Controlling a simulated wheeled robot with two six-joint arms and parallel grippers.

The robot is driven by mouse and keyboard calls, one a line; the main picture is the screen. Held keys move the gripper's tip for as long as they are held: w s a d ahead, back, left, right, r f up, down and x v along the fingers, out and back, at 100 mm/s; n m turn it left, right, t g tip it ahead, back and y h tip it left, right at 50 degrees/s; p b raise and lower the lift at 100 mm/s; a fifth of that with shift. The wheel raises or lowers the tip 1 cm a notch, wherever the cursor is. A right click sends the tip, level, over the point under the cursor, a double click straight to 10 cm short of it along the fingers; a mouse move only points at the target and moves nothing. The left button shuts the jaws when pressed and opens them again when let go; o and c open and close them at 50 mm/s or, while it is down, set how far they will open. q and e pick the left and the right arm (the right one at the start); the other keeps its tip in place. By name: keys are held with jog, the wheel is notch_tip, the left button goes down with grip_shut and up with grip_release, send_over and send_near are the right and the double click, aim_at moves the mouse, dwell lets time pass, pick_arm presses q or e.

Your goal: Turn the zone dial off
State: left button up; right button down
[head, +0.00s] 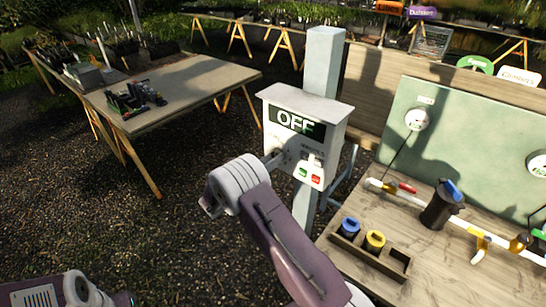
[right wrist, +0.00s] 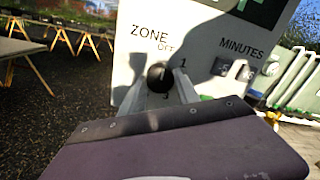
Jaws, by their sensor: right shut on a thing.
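The white control box (head: 292,100) on a post shows OFF on its dark display. The zone dial (right wrist: 160,74) is a round black knob on its front, with ZONE, OFF, 1 and 3 printed around it. My right gripper (head: 274,159) reaches the box's front from below. In the right wrist view its two fingers stand either side of the dial, shut on it. Which mark the dial points to cannot be made out. Part of my left arm shows at the bottom left of the head view, but its jaws do not show.
A green button (head: 303,172) and a red button (head: 316,179) sit right of the dial. MINUTES windows (right wrist: 234,68) are beside it. A workbench (head: 330,263) with pipe fittings stands right, a wooden table (head: 190,85) at the left. Gravel lies between.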

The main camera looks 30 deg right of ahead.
jog(key=shift+f, duration=0.15)
jog(key=c, duration=0.9)
grip_release()
jog(key=b+v, duration=0.2)
jog(key=v, duration=0.7)
